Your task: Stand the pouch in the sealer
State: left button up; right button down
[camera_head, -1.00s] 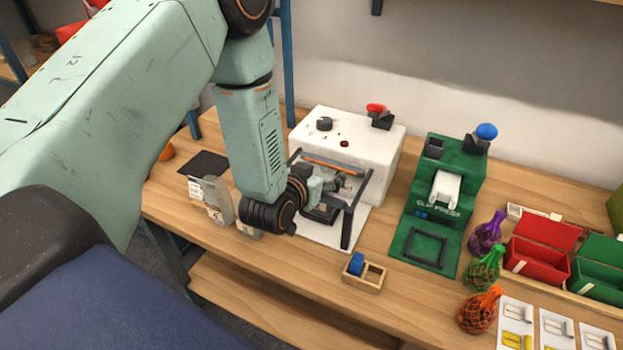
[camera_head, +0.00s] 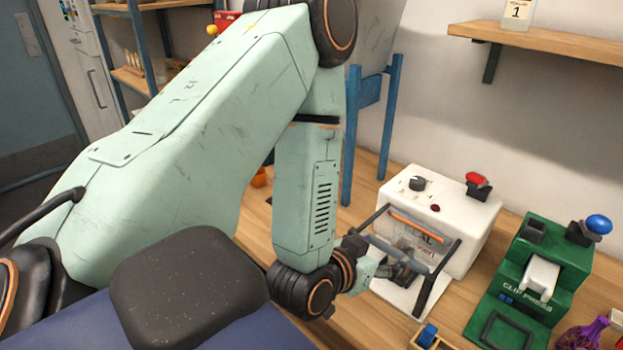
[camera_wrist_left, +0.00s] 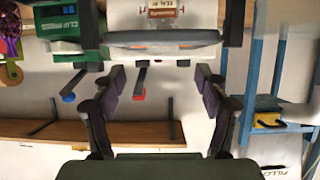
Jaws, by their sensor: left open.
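The sealer is a white box (camera_head: 440,215) with a dark knob and a red-topped lever. A dark frame with an orange bar (camera_head: 418,229) stands at its front, above a white base plate (camera_head: 395,292). My left gripper (camera_head: 405,272) is at this frame, low in front of the box. In the left wrist view my left gripper (camera_wrist_left: 160,76) has its fingers apart with nothing between them. The sealer's white face (camera_wrist_left: 200,18) and the frame's bar (camera_wrist_left: 165,42) show beyond the fingertips. My right gripper is out of view.
A green clip press (camera_head: 540,275) with a blue knob stands right of the sealer. A blue post (camera_head: 388,115) rises behind my arm. A wall shelf (camera_head: 545,47) hangs at upper right. My arm hides the table's left part.

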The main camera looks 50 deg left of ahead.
pick_arm(q)
jog(key=s+f+g, duration=0.1)
jog(key=s+f, duration=0.1)
jog(key=f, duration=0.1)
jog(key=s+d+f+g, duration=0.1)
jog(key=s+f, duration=0.1)
jog(key=f, duration=0.1)
jog(key=s+d+f+g, duration=0.1)
jog(key=s+f+g, duration=0.1)
jog(key=f, duration=0.1)
jog(key=shift+h, duration=0.4)
jog(key=s+f+g, duration=0.4)
jog(key=s+f, duration=0.1)
jog(key=s, duration=0.4)
jog(key=s+d+f+g, duration=0.1)
jog(key=s+f+g, duration=0.4)
jog(key=s, duration=0.5)
jog(key=shift+s+d+f, duration=0.15)
jog(key=shift+s+d, duration=0.1)
jog(key=shift+s, duration=0.05)
